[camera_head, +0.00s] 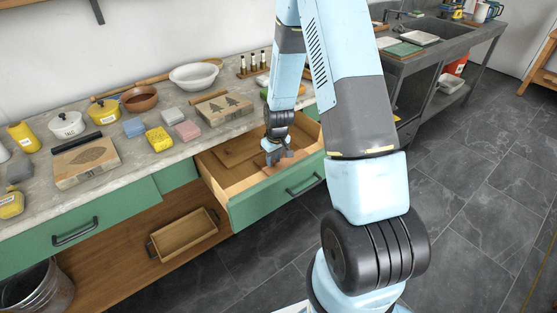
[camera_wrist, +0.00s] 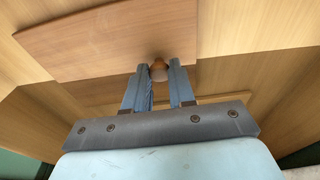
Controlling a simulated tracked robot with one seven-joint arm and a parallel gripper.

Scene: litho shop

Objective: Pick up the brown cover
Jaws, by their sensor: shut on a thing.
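The brown cover (camera_wrist: 105,40) is a flat wooden panel with a small round knob (camera_wrist: 158,72). In the wrist view the knob sits between my two fingers, and my gripper (camera_wrist: 160,75) is shut on it. In the head view my gripper (camera_head: 279,157) points down inside the open drawer (camera_head: 248,203), with part of the brown cover (camera_head: 262,161) showing beside the fingers. I cannot tell whether the cover rests on the drawer bottom or is a little above it.
The drawer's wooden walls surround my gripper closely. Another wooden piece (camera_head: 236,149) shows at the drawer's back left. A wooden tray (camera_head: 185,235) sits on the lower shelf. The dark floor in front is clear.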

